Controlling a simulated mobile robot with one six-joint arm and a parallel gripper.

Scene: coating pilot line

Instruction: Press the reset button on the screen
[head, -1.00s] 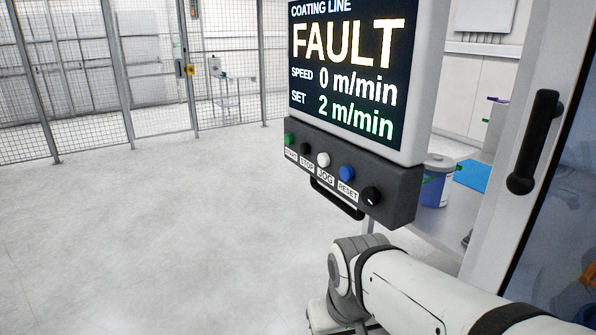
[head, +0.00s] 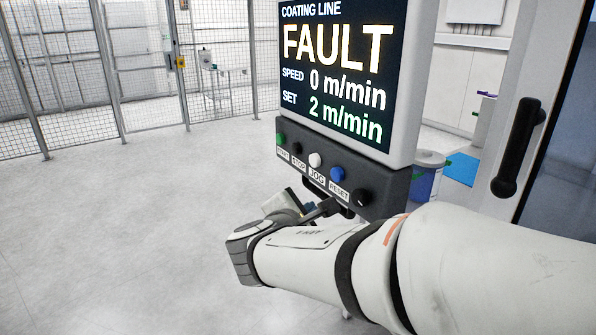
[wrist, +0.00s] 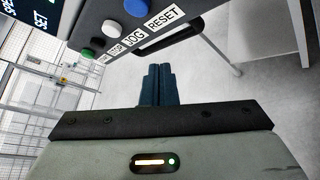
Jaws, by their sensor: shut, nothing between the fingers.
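The control panel's screen (head: 345,75) reads COATING LINE, FAULT, speed 0 m/min and set 2 m/min. Below it a dark button box (head: 385,185) carries a row of labelled controls. The blue button (head: 337,174) sits above the RESET label; in the wrist view the blue button (wrist: 136,7) is at the top edge, partly cut off. My gripper (wrist: 157,72) is shut and empty, its dark blue fingers together. It is apart from the blue button, which lies above the fingertips in the wrist view.
Beside the blue button are a white JOG button (head: 315,160), a black STOP button (head: 297,149), a green START button (head: 280,139) and a black knob (head: 361,198). A dark handle runs below the box. Mesh fencing (head: 60,80) stands behind; the floor at left is clear.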

